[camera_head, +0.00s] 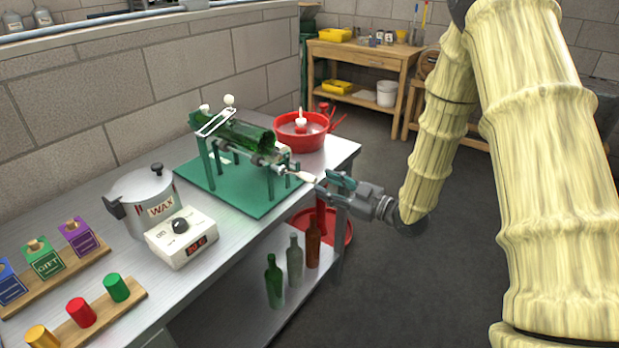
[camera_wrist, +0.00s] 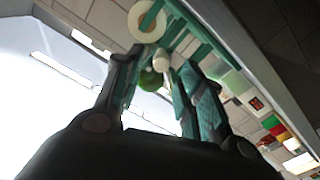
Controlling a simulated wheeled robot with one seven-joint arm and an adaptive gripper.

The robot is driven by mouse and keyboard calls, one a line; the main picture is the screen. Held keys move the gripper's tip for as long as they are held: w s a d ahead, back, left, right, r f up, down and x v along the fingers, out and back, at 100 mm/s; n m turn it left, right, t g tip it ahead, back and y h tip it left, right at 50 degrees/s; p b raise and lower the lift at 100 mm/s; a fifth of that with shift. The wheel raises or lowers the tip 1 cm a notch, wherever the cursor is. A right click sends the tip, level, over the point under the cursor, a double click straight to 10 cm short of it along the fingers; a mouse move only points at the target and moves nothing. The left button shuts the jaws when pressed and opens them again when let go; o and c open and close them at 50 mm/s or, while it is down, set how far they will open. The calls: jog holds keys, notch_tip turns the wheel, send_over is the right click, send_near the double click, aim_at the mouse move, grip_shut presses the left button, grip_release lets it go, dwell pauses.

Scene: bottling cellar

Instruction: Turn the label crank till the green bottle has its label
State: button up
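The green bottle (camera_head: 245,138) lies on its side in the labelling stand on a green base (camera_head: 262,203), on the metal table. I cannot make out a label on it. The label crank's pale handle (camera_head: 303,176) sticks out from the front of the stand toward my gripper (camera_head: 328,184). In the wrist view my gripper (camera_wrist: 158,75) has its teal-padded fingers apart, with the handle's pale end (camera_wrist: 162,58) showing between or just beyond their tips. I see no clear contact. A white roll (camera_wrist: 147,20) shows above in the wrist view.
A red pan (camera_head: 300,138) with a candle stands behind the stand. A wax pot (camera_head: 145,200) and a dial box (camera_head: 182,237) stand to the left. Gift boxes and coloured cylinders sit at the front left. Several bottles (camera_head: 294,262) stand on the lower shelf. Open floor lies right.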

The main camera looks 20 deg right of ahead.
aim_at(310, 178)
jog(key=p+x, duration=0.1)
jog(key=x, duration=0.5)
jog(key=shift+w+a, duration=0.2)
jog(key=shift+w, duration=0.05)
grip_shut()
